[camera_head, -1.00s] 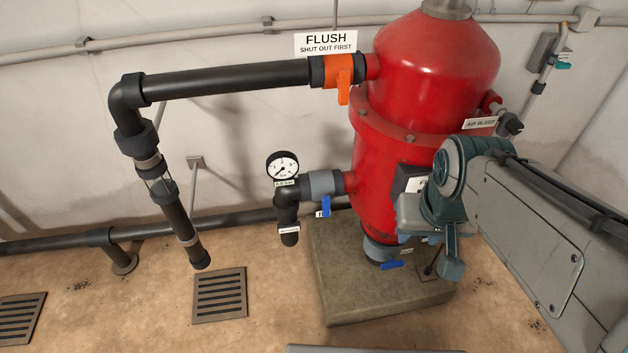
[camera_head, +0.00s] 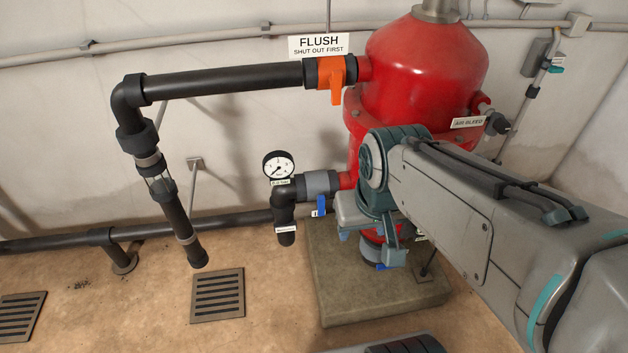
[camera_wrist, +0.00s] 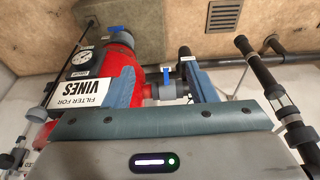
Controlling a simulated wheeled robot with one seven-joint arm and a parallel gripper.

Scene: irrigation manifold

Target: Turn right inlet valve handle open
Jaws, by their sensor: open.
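A blue valve handle (camera_head: 382,266) shows low on the red filter tank, mostly hidden behind my gripper; it is at the top in the wrist view (camera_wrist: 115,29). Another blue handle (camera_head: 321,205) hangs on the grey valve left of the tank and lies between the fingers' outlines in the wrist view (camera_wrist: 166,76). No readable label marks either as the right inlet. My gripper (camera_head: 370,245) is in front of the lower tank, fingers open and empty. The wrist view shows the fingers apart (camera_wrist: 165,70), with no handle held.
The red tank (camera_head: 425,75) stands on a stone plinth (camera_head: 335,290). An orange flush handle (camera_head: 337,85) hangs on the upper black pipe (camera_head: 230,78). A pressure gauge (camera_head: 278,165) sits left of the tank. A floor grate (camera_head: 218,293) lies in open floor.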

